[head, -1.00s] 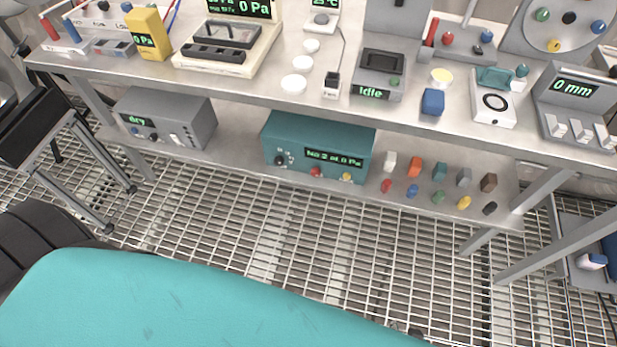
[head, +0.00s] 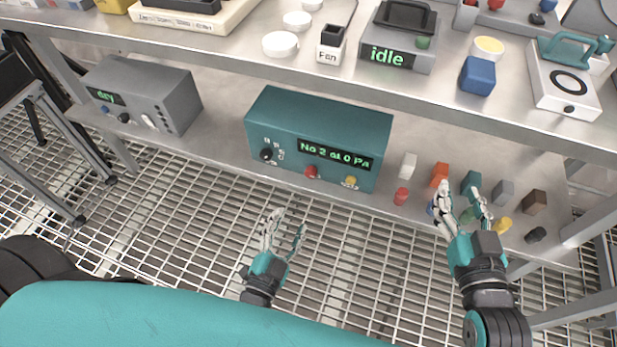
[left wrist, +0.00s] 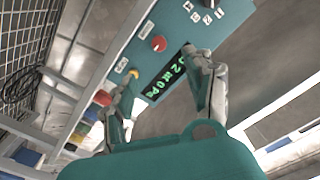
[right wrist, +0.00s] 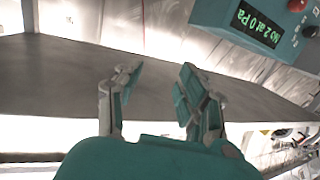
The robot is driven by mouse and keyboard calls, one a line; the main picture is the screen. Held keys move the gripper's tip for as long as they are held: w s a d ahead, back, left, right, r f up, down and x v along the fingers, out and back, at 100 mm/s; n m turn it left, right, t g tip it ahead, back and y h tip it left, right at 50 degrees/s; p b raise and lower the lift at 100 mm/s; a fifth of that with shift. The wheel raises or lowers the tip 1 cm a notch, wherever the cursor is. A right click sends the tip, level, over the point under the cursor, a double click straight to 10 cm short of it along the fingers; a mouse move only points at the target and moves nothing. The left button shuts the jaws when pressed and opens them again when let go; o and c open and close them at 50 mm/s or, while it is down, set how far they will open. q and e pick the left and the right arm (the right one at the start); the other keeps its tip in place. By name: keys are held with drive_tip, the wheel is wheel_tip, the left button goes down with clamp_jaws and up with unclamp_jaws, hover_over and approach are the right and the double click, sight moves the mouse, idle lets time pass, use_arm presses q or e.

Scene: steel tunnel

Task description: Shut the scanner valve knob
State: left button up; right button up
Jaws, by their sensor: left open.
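The scanner (head: 318,122) is a teal box on the lower shelf, its display reading "No 2 at 0 Pa". Its front carries a black pointer knob (head: 266,155) at the left, a red knob (head: 311,171) and a yellow knob (head: 350,181). I cannot read which is the valve. My left gripper (head: 286,222) is open and empty in front of and below the scanner. In the left wrist view the display (left wrist: 165,77) lies beyond its fingers, with the red knob (left wrist: 158,43) nearby. My right gripper (head: 459,190) is open and empty near the small blocks; the scanner (right wrist: 262,27) is in its wrist view's upper right.
A grey "dry" box (head: 143,95) stands left of the scanner. Several small coloured blocks, including a white one (head: 408,165), lie to its right. The upper bench (head: 230,58) overhangs the shelf. Open grating lies in front.

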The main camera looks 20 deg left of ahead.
use_arm(q)
drive_tip(key=b, duration=0.2)
approach(310, 175)
drive_tip(key=w, duration=0.6)
drive_tip(key=w+b, duration=0.1)
drive_tip(key=w, duration=0.2)
drive_tip(key=shift+d+f, duration=0.15)
drive_tip(key=shift+w, duration=0.2)
use_arm(e)
drive_tip(key=s+a+r+t+y, duration=0.1)
drive_tip(key=s+r+t+y, duration=0.2)
drive_tip(key=r+t, duration=0.6)
wheel_tip(310, 175, up, 5)
drive_tip(key=shift+s+f, duration=0.2)
drive_tip(key=shift+s, duration=0.15)
